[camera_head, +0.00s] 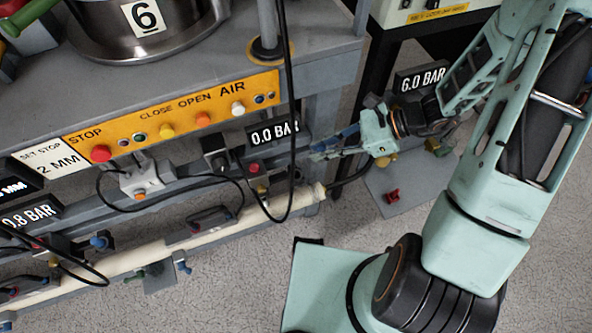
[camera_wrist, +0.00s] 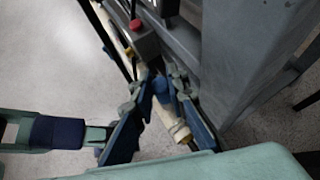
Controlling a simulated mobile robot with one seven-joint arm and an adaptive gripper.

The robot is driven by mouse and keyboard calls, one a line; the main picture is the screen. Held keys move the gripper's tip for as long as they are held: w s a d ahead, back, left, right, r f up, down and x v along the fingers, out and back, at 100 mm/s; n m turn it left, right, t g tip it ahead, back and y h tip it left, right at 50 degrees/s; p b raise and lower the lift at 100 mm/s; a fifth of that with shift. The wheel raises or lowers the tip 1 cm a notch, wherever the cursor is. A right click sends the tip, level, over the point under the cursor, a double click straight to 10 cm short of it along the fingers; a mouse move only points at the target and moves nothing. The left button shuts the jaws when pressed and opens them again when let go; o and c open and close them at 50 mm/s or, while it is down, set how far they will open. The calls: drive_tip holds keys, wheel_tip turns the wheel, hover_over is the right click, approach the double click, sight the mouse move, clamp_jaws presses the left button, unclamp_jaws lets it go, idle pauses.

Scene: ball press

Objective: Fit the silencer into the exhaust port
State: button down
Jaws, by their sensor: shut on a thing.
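My gripper (camera_head: 330,145) is at the right end of the press frame, just below and right of the 0.0 BAR sign. In the wrist view its blue fingers (camera_wrist: 164,82) are closed around a small blue piece (camera_wrist: 161,89), probably the silencer; its shape is mostly hidden between the fingertips. In the head view the fingers hide it. A dark valve block with a red button (camera_head: 256,178) is left of the gripper and shows near the fingertips in the wrist view (camera_wrist: 142,38). I cannot make out the exhaust port, nor whether the blue piece touches anything.
A cream pipe (camera_head: 255,215) runs along the lower frame, its capped end below my gripper. A black hose (camera_head: 292,110) hangs before the 0.0 BAR sign (camera_head: 273,133). The grey frame post (camera_wrist: 225,60) stands close right of the fingers in the wrist view. Open floor (camera_head: 240,270) lies in front.

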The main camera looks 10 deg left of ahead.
drive_tip(key=x, duration=0.2)
drive_tip(key=f+b+x, duration=0.1)
drive_tip(key=x, duration=0.2)
drive_tip(key=d+x, duration=0.1)
drive_tip(key=x, duration=0.2)
drive_tip(key=shift+f+b, duration=0.25)
drive_tip(key=shift+b, duration=0.15)
drive_tip(key=shift+s+a+f+b, duration=0.1)
drive_tip(key=shift+f+b, duration=0.1)
drive_tip(key=shift+f, duration=0.4)
drive_tip(key=shift+a+f+b, duration=0.1)
drive_tip(key=shift+f+b, duration=0.15)
drive_tip(key=shift+f, duration=0.35)
drive_tip(key=shift+a+f+b, duration=0.1)
drive_tip(key=shift+f+b, duration=0.1)
drive_tip(key=shift+f, duration=0.4)
drive_tip(key=shift+f, duration=0.25)
drive_tip(key=c, duration=2.2)
unclamp_jaws()
drive_tip(key=shift+r, duration=0.1)
drive_tip(key=shift+r, duration=0.1)
drive_tip(key=shift+d+r, duration=0.15)
drive_tip(key=shift+r, duration=0.1)
drive_tip(key=p+v, duration=0.2)
drive_tip(key=v, duration=0.9)
drive_tip(key=shift+d+r+p, duration=0.15)
drive_tip(key=shift+d+p, duration=0.15)
drive_tip(key=shift+d, duration=0.05)
